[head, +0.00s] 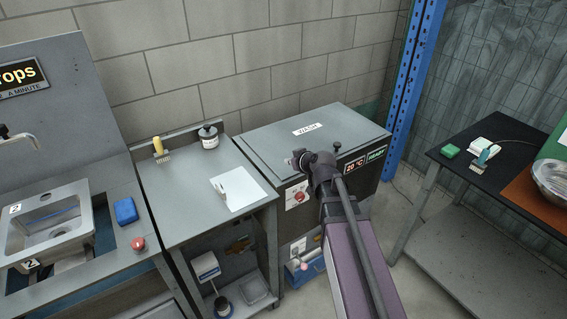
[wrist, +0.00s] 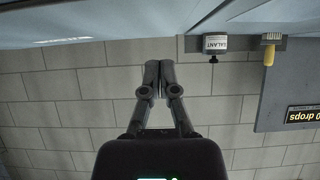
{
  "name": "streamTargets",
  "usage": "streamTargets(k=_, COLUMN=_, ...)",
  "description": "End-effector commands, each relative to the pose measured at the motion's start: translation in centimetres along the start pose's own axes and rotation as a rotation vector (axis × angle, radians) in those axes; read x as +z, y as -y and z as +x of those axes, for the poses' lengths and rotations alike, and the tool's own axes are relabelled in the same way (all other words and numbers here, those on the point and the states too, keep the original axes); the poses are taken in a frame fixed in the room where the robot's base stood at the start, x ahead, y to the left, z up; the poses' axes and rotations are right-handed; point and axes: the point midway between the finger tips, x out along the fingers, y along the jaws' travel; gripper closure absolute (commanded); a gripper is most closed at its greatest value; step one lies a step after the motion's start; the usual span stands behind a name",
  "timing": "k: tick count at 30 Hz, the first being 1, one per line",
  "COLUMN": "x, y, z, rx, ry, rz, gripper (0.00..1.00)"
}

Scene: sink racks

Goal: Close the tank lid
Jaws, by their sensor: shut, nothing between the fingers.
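The tank (head: 320,165) is a dark cabinet labelled WASH, with a grey lid (head: 345,120). The lid looks flat and level on the tank top, with no gap that I can see. My gripper (head: 298,158) is at the tank's front left edge in the head view, partly hidden by my own wrist. In the wrist view, which is upside down, my gripper (wrist: 159,68) is shut and empty, with the fingers together. The lid (wrist: 90,25) fills the upper left there. I cannot tell whether the fingertips touch it.
Left of the tank is a grey bench (head: 175,180) with a sealant jar (head: 208,137), a yellow-handled brush (head: 160,150) and a white sheet (head: 238,190). A sink (head: 50,220) is further left. A blue post (head: 413,90) and dark table (head: 470,175) are at right.

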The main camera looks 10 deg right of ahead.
Motion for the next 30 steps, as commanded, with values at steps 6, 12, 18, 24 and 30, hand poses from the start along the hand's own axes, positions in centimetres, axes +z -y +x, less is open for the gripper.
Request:
streamTargets(k=6, x=1.6, y=0.1, z=0.8, rx=-0.001, ry=0.0, rz=-0.001, gripper=1.0)
streamTargets(k=12, x=1.8, y=0.3, z=1.0, rx=-0.004, ry=0.0, rz=-0.003, gripper=1.0)
streamTargets(k=18, x=1.8, y=0.4, z=1.0, rx=-0.005, ry=0.0, rz=-0.003, gripper=1.0)
streamTargets(k=24, x=1.8, y=0.5, z=1.0, rx=-0.006, ry=0.0, rz=-0.004, gripper=1.0)
streamTargets(k=30, x=1.6, y=0.5, z=0.9, rx=-0.006, ry=0.0, rz=-0.004, gripper=1.0)
